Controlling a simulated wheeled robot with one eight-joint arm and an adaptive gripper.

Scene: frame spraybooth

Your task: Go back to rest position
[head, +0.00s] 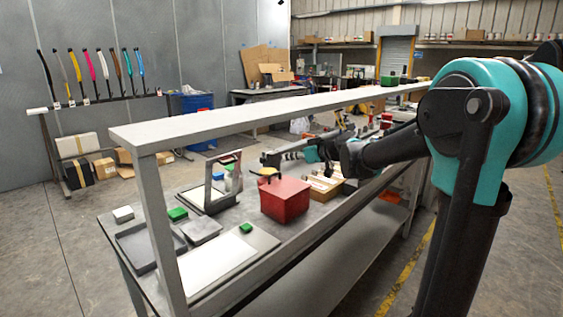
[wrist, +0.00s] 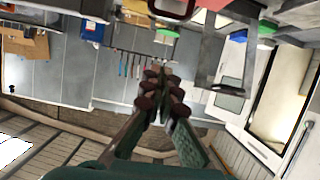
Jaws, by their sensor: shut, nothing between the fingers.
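My gripper (head: 272,158) is over the workbench in the head view, reaching out from my teal and black arm at the right. It is behind the red box (head: 286,200) and below the upper shelf (head: 250,112). In the wrist view my gripper (wrist: 165,80) has its fingers together, with nothing seen between them. That view is turned over, with the bench things along its top and right. My arm is bent and extended over the bench, away from my body.
The workbench (head: 262,240) holds a grey frame stand (head: 208,200), a grey tray (head: 135,250), small green blocks (head: 178,214) and a cardboard box (head: 325,188). A shelf post (head: 165,230) stands at the near left. Open floor (head: 60,265) lies left of the bench.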

